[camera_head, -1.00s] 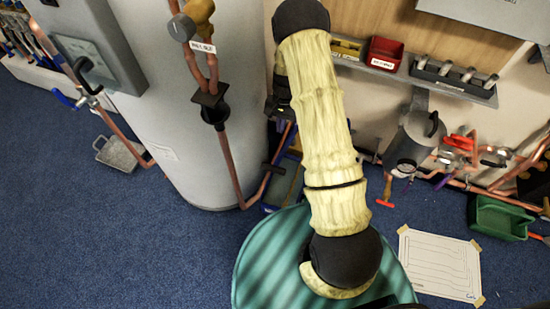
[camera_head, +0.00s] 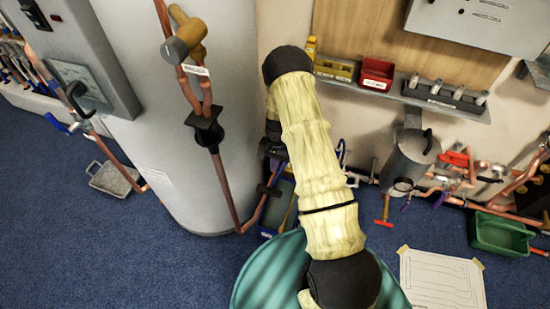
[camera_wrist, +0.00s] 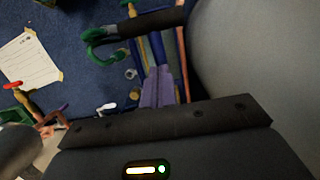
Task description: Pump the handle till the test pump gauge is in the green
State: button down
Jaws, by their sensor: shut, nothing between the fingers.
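A blue tray-like body, probably the test pump (camera_head: 285,190), stands on the floor right of the large grey cylinder. My arm hides much of it in the head view. In the wrist view, a black bar (camera_wrist: 150,22), possibly the pump handle, lies beyond my fingertips, with a curved green part (camera_wrist: 100,45) at its left end. My gripper (camera_wrist: 158,72) shows as two purplish fingers shut together and empty, pointing down toward blue and copper-coloured parts. The fingers look apart from the black bar, though depth is hard to judge. I cannot make out the pump's gauge or its needle.
The large grey cylinder (camera_head: 185,120) stands close left of the pump and fills the wrist view's right side. Copper pipe (camera_head: 228,190) runs down its front. A silver vessel (camera_head: 408,155), a green bin (camera_head: 500,233) and a paper sheet (camera_head: 440,282) are at right.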

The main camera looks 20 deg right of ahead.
aim_at(270, 186)
jog(key=f, duration=0.1)
jog(key=s+a+f, duration=0.2)
jog(key=f, duration=0.1)
jog(key=shift+s, duration=0.25)
jog(key=shift+s+a+f+b, duration=0.1)
jog(key=shift+s+b, duration=0.15)
jog(key=shift+b, duration=0.05)
jog(key=shift+f, duration=0.2)
